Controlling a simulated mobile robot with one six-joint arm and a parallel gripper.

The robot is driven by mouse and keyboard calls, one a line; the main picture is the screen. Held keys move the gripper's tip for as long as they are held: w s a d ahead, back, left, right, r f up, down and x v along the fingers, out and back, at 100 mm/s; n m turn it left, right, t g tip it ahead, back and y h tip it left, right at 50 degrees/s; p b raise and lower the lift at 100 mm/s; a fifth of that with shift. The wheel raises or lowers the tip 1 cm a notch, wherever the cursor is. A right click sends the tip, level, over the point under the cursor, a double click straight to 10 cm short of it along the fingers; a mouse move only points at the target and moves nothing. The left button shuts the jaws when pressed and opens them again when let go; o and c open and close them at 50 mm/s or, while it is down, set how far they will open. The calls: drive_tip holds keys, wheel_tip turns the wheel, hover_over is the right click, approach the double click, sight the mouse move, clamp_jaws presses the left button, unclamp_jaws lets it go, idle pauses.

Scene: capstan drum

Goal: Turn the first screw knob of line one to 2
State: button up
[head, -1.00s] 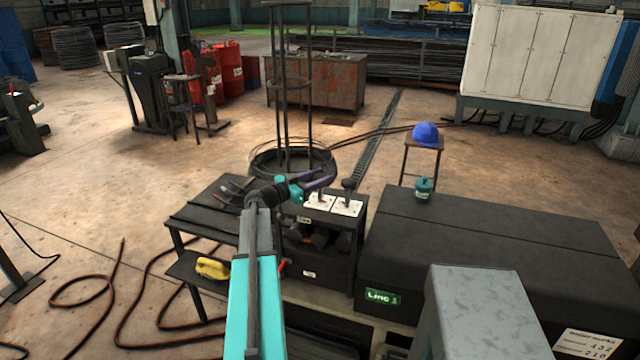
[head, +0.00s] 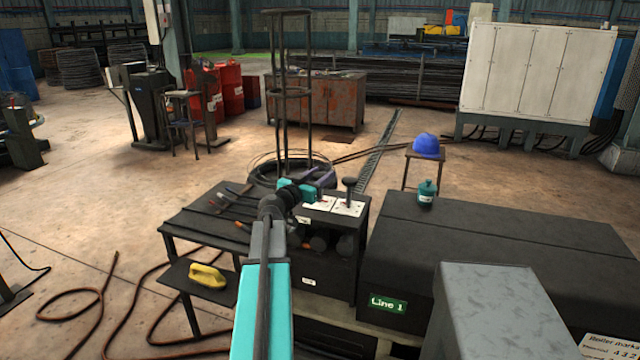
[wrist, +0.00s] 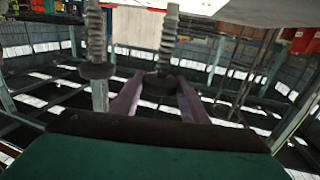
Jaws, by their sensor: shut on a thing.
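The line one box (head: 326,265) stands beside a green "Line 1" sign (head: 388,305). Its top has two white plates, each with an upright screw. My gripper (head: 320,180) reaches over the left plate (head: 316,203), its purple fingers shut on the first screw knob (wrist: 163,84), one on each side of it in the wrist view. The arm's end hides that knob in the head view. The second screw knob (head: 349,183) stands free on the right; it shows at left in the wrist view (wrist: 96,70). I cannot read the marks on the plates.
A bench (head: 195,222) with hand tools adjoins on the left, a yellow object (head: 207,276) on its lower shelf. A long dark cabinet (head: 510,255) with a teal canister (head: 426,193) fills the right. A wire coil on a tall frame (head: 290,100) stands behind.

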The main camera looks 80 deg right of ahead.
drive_tip(key=shift+s+f+n+t+h+b, duration=0.1)
drive_tip(key=shift+n+t+h+b, duration=0.5)
drive_tip(key=shift+n+t+b, duration=0.8)
drive_tip(key=shift+n+t+p, duration=0.7)
drive_tip(key=shift+t+p, duration=0.55)
drive_tip(key=shift+t, duration=0.45)
drive_tip(key=n+t+p, duration=0.1)
drive_tip(key=t+p, duration=0.1)
drive_tip(key=p, duration=0.3)
drive_tip(key=n+t+p, duration=0.1)
drive_tip(key=t+p, duration=0.1)
drive_tip(key=p, duration=0.4)
drive_tip(key=n+t+p, duration=0.2)
drive_tip(key=p, duration=0.5)
drive_tip(key=shift+d+r, duration=0.15)
drive_tip(key=shift+r, duration=0.25)
drive_tip(key=shift+n+t+y+p, duration=0.55)
drive_tip(key=shift+t+p, duration=0.55)
drive_tip(key=shift+p, duration=0.65)
drive_tip(key=shift+f+n+t+y, duration=0.25)
drive_tip(key=shift+n+t+y, duration=0.3)
drive_tip(key=shift+n+t, duration=0.45)
drive_tip(key=o, duration=1.1)
drive_tip(key=shift+a, duration=0.2)
drive_tip(key=shift+c, duration=0.2)
